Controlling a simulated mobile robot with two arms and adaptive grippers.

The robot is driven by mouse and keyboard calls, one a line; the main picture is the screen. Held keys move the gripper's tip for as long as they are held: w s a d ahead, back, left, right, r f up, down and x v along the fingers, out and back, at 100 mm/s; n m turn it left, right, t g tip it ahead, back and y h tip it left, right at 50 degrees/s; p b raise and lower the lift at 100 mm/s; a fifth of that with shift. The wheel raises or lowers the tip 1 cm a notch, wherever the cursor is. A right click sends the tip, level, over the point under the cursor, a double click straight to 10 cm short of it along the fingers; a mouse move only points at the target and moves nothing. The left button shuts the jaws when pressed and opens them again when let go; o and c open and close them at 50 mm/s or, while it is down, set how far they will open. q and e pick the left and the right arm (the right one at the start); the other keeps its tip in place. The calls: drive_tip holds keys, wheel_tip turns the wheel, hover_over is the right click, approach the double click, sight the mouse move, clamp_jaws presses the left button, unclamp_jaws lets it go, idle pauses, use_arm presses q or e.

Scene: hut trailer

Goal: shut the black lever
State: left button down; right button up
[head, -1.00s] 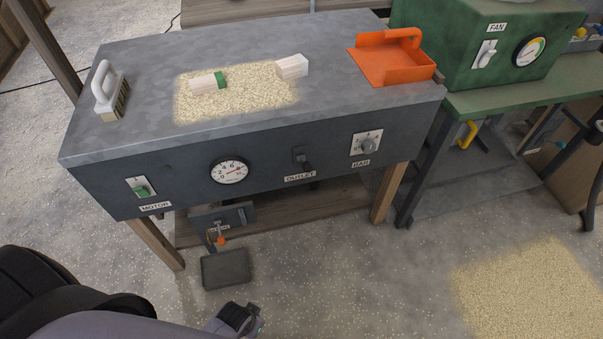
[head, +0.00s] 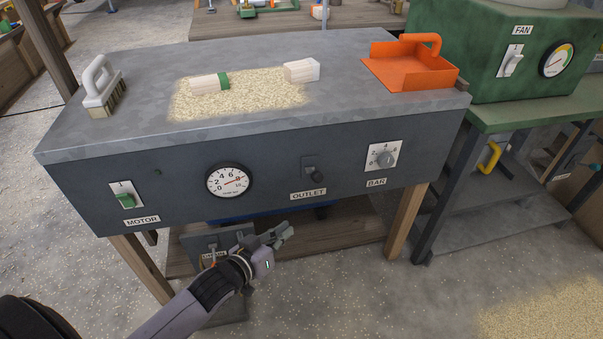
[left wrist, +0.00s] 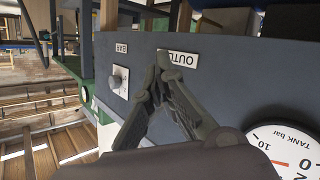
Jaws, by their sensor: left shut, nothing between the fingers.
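The black lever (head: 317,176) is on the grey front panel, just above the OUTLET label (head: 308,194), with its dark handle hanging downward and out. My left gripper (head: 286,231) is shut and empty, below the panel's lower edge and to the lower left of the lever, apart from it. In the left wrist view the shut fingers (left wrist: 157,75) point toward the partly covered OUTLET label (left wrist: 178,58), and the lever cannot be made out behind them. My right gripper is not in view.
The panel also carries a green MOTOR switch (head: 125,200), a tank gauge (head: 229,180) and a BAR knob (head: 384,158). A DRAIN fitting (head: 213,252) is under the bench by my left arm. A brush (head: 101,88), blocks and an orange dustpan (head: 410,66) lie on top.

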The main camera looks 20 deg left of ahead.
sight(315, 175)
use_arm(q)
drive_tip(key=w+a+r+m+t+h, duration=0.2)
drive_tip(key=a+r+h, duration=0.4)
drive_tip(key=r+h, duration=0.5)
wheel_tip(315, 175, up, 3)
drive_tip(key=shift+w+f+t, duration=0.15)
drive_tip(key=shift+t, duration=0.65)
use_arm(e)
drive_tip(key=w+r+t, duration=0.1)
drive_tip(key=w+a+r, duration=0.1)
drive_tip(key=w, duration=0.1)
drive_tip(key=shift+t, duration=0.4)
use_arm(q)
drive_tip(key=w+d+r+b, duration=0.1)
drive_tip(key=w+d+b, duration=0.1)
drive_tip(key=w+d, duration=0.3)
drive_tip(key=shift+w+d, duration=0.35)
drive_tip(key=shift+d, duration=0.85)
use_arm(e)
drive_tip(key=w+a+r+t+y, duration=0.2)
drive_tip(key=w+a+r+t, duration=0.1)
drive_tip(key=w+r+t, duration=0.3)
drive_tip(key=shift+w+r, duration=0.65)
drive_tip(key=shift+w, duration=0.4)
use_arm(q)
drive_tip(key=shift+b, duration=0.3)
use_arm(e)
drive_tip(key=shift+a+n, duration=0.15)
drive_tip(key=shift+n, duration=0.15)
